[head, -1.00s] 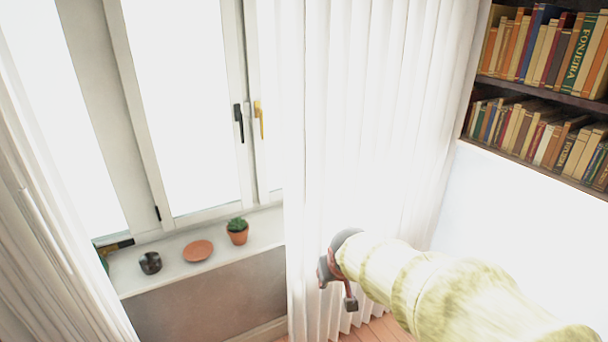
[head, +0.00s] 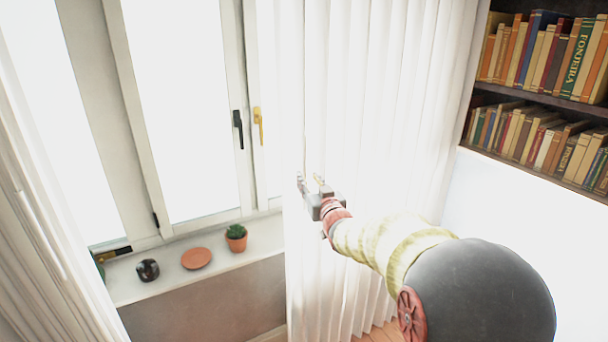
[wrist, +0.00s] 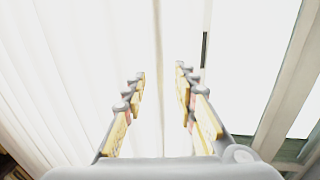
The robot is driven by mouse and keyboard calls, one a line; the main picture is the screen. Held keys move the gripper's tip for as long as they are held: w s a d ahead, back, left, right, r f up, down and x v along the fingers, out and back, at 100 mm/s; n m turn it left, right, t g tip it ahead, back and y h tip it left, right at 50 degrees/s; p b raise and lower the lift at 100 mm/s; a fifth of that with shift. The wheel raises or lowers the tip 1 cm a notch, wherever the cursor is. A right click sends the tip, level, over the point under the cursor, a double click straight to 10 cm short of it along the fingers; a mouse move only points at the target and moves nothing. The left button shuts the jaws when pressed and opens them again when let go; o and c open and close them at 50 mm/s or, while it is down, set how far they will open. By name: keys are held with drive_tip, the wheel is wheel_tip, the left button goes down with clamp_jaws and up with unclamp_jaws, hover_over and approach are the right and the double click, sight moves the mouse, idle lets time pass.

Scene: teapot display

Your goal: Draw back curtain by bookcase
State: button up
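The white pleated curtain (head: 400,110) by the bookcase (head: 545,95) hangs from the top of the head view to near the floor and covers the right part of the window. My gripper (head: 311,183) is at the curtain's left edge, about mid-height. In the wrist view my gripper (wrist: 160,74) is open, its two padded fingers apart. The curtain (wrist: 65,70) fills the left of that view, and its pale folds run between and beyond the fingers. I cannot tell whether the fingers touch the cloth.
The window (head: 180,100) has a black handle (head: 238,130) and a yellow handle (head: 258,125). A potted plant (head: 236,237), a terracotta saucer (head: 196,258) and a dark cup (head: 148,269) stand on the sill (head: 265,240). Another curtain (head: 40,230) hangs at left.

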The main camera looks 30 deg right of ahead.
sight(305, 174)
drive_tip(key=shift+w+d+b, duration=0.2)
drive_tip(key=shift+w+d, duration=0.05)
drive_tip(key=shift+w, duration=1.1)
drive_tip(key=shift+w+d+b, duration=0.15)
drive_tip(key=shift+w+d, duration=0.1)
drive_tip(key=shift+w, duration=1.05)
drive_tip(key=shift+c, duration=1.2)
drive_tip(key=c, duration=0.4)
clamp_jaws()
